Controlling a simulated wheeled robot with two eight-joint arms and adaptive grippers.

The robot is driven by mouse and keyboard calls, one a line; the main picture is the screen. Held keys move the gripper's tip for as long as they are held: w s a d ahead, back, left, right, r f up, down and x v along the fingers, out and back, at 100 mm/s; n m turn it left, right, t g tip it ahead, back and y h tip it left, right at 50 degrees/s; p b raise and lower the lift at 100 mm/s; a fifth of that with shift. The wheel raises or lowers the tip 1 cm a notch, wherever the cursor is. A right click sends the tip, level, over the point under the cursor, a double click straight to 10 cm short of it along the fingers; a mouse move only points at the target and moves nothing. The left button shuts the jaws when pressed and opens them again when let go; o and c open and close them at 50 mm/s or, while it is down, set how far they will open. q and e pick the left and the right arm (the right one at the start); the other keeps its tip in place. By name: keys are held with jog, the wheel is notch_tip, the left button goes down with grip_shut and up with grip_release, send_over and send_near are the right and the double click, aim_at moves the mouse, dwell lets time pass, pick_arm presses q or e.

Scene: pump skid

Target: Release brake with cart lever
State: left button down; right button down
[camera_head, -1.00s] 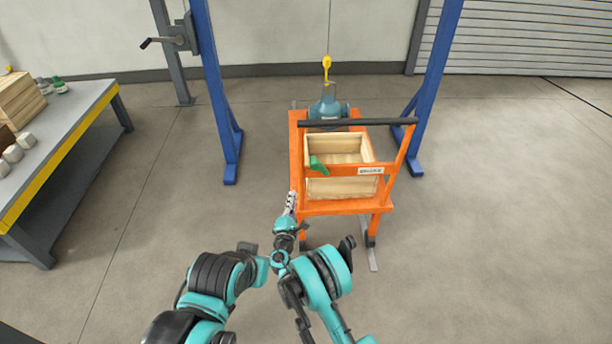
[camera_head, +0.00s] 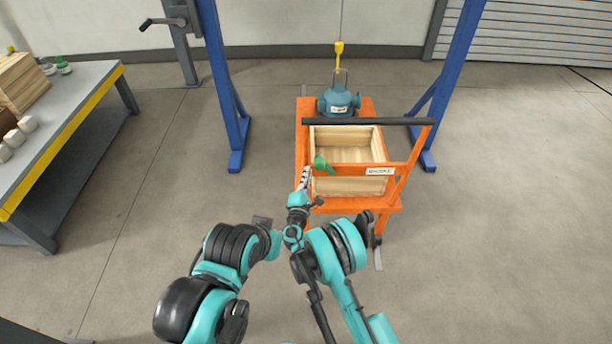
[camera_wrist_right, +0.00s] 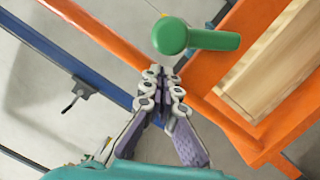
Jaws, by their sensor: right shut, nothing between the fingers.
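The orange cart (camera_head: 388,203) stands ahead of me with a black push bar across its near end. A green lever (camera_head: 321,165) with a rounded end sits on the cart's near crossbar, at the left. It shows large in the right wrist view (camera_wrist_right: 213,40), just beyond the fingertips. My right gripper (camera_head: 306,173) is shut and empty, just left of and slightly below the lever in the head view. In the wrist view its fingertips (camera_wrist_right: 163,73) point at the lever; a small gap seems to separate them.
The cart carries an open wooden crate (camera_head: 376,136) and a blue-grey pump (camera_head: 338,101), with a yellow hoist hook (camera_head: 339,50) above it. Blue gantry legs (camera_head: 222,85) stand on both sides. A workbench (camera_head: 86,80) is at the left. The floor to the right is clear.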

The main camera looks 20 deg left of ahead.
pick_arm(q)
jog(key=shift+w+d, duration=0.25)
pick_arm(e)
jog(key=shift+w+d+r, duration=0.1)
jog(key=shift+d+r, duration=0.15)
jog(key=shift+d, duration=0.15)
